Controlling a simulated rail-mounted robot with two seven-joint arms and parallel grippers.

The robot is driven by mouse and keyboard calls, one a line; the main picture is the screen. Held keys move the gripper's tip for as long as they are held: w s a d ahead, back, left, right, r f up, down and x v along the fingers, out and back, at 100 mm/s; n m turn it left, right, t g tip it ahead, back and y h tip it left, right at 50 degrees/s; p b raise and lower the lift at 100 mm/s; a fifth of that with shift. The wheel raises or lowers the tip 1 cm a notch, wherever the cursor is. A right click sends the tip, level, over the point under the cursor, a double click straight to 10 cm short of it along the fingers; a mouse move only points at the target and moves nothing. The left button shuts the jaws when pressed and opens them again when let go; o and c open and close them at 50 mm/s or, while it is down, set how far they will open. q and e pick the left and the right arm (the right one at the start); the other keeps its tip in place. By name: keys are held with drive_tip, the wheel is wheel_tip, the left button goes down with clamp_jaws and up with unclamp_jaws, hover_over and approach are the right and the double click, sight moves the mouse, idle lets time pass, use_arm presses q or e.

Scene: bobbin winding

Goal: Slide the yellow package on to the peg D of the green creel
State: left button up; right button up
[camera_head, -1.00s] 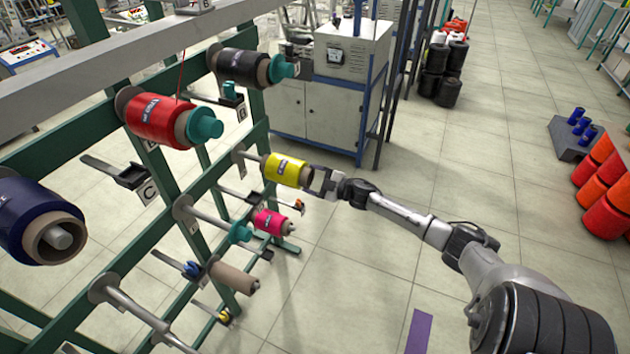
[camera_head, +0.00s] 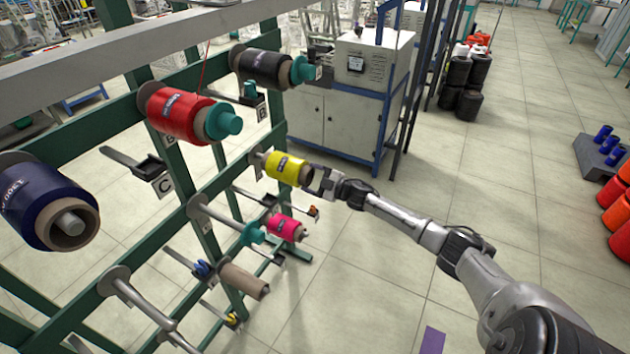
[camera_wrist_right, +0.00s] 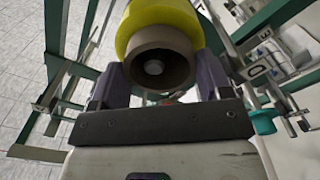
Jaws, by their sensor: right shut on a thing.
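The yellow package (camera_head: 284,166) is on a peg of the green creel (camera_head: 176,216), close to the round plate (camera_head: 257,158) at the peg's inner end. My right gripper (camera_head: 312,179) is shut on the package's brown tube at its outer end. In the right wrist view the yellow package (camera_wrist_right: 160,28) sits between my fingers, and a grey peg tip (camera_wrist_right: 154,68) shows inside the tube. A tag reading D (camera_wrist_right: 257,71) shows beside it there. My left gripper is not in view.
A red package (camera_head: 178,113) and a black package (camera_head: 262,69) sit on upper pegs. A pink package (camera_head: 286,228) and a bare brown tube (camera_head: 244,280) are below. A grey cabinet (camera_head: 335,118) stands behind. The floor right of the creel is open.

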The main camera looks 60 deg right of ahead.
sight(302, 175)
drive_tip(key=shift+w+b, duration=0.3)
drive_tip(key=shift+w, duration=0.2)
drive_tip(key=shift+w+a+r+b, duration=0.15)
drive_tip(key=shift+w+b, duration=0.25)
drive_tip(key=shift+w, duration=0.85)
drive_tip(key=shift+f, duration=0.35)
